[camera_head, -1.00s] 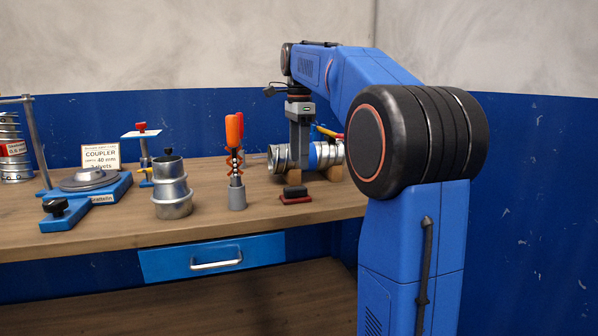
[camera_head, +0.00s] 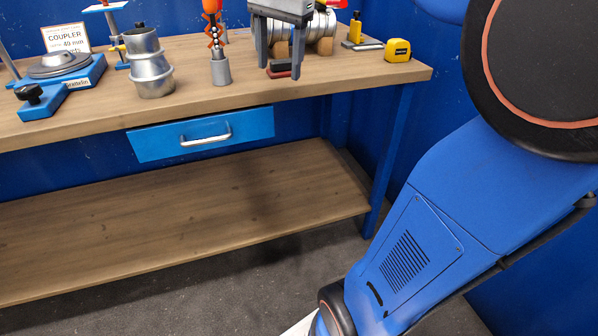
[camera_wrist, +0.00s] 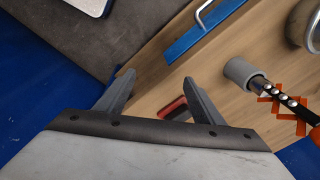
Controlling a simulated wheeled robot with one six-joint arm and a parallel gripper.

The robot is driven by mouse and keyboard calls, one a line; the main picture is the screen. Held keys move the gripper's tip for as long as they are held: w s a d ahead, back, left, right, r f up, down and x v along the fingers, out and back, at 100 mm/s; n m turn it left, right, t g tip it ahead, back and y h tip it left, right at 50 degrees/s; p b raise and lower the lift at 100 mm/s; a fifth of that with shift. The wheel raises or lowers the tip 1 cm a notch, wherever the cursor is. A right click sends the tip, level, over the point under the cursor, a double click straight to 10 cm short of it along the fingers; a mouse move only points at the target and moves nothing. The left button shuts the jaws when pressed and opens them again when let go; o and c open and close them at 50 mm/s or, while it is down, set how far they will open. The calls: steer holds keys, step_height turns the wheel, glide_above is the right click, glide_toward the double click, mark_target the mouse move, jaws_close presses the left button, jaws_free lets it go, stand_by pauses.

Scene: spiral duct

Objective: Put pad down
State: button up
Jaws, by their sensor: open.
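The pad (camera_head: 283,73), a small red and black block, lies on the workbench top near its front edge. It also shows in the wrist view (camera_wrist: 175,107), partly hidden by a finger. My gripper (camera_head: 279,68) is open and empty, its two fingers pointing down and apart. In the head view the pad shows between and behind the fingers. The wrist view also shows my gripper (camera_wrist: 158,78) with its fingers spread; whether a finger touches the pad cannot be told.
Orange-handled snips (camera_head: 214,32) stand in a grey holder (camera_head: 220,70) left of the pad. A metal duct fitting (camera_head: 149,66) stands farther left. Duct pieces (camera_head: 325,28) on wooden blocks lie behind my gripper. A yellow tape measure (camera_head: 397,50) is at right. The lower shelf (camera_head: 180,220) is clear.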

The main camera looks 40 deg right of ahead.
steer(key=s+a+f+n+t, duration=0.1)
steer(key=s+a+f+n, duration=0.3)
steer(key=s+f, duration=0.5)
steer(key=s+a+f+n+t, duration=0.2)
steer(key=s+a+f+n, duration=0.2)
steer(key=s+f+n, duration=0.5)
step_height(320, 180, down, 4)
steer(key=shift+s+f, duration=0.2)
steer(key=shift+s, duration=0.45)
steer(key=shift+o, duration=0.5)
steer(key=shift+r, duration=0.15)
step_height(320, 180, up, 34)
steer(key=m+g, duration=0.5)
steer(key=m, duration=1.6)
glide_above(282, 60)
step_height(282, 60, down, 17)
steer(key=shift+d+r, duration=0.1)
steer(key=shift+r, duration=0.1)
steer(key=c, duration=1.3)
